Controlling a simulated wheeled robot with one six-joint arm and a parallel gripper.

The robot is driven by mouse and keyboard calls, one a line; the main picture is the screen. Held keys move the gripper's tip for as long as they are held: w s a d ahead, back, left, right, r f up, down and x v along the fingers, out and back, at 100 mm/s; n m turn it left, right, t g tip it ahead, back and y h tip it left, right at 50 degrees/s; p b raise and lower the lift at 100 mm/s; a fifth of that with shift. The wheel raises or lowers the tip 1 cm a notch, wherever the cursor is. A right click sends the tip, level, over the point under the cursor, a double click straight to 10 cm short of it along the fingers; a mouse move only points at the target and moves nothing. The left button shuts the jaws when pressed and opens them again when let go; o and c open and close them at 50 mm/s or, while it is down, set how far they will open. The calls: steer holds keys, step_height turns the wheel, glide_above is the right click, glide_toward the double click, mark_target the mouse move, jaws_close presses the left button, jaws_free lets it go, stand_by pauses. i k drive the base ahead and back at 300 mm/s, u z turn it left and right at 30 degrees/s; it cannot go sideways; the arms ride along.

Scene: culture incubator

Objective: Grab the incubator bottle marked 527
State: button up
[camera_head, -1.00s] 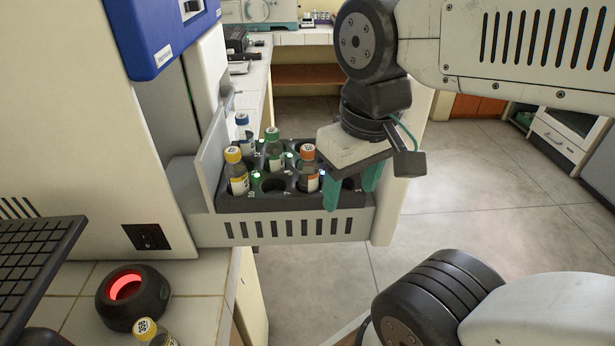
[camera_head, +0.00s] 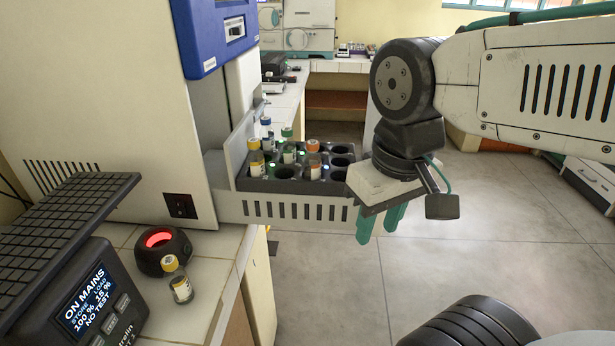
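An open incubator drawer (camera_head: 290,211) holds a dark rack (camera_head: 262,184) with several capped bottles. They are a yellow-capped bottle (camera_head: 257,162) at the left, a blue-capped bottle (camera_head: 266,132) behind it, a green-capped bottle (camera_head: 288,152) in the middle and an orange-capped bottle (camera_head: 313,164) at the right. Another yellow-capped bottle (camera_head: 177,282) stands on the counter. The numbers on the labels and caps are too small to read. My gripper (camera_head: 381,224) points down just right of the drawer. Its green fingers are apart, with nothing seen between them.
A black round device with a red-glowing opening (camera_head: 160,241) sits on the tiled counter (camera_head: 212,262). A display unit reading "ON MAINS" (camera_head: 88,300) and a keyboard-like panel (camera_head: 70,225) are at left. The floor right of the drawer is clear.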

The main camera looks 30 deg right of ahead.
mark_target(313, 160)
steer(key=u, duration=0.9)
steer(key=k, duration=0.65)
steer(key=z, duration=1.3)
steer(key=i, duration=0.5)
steer(key=z, duration=0.05)
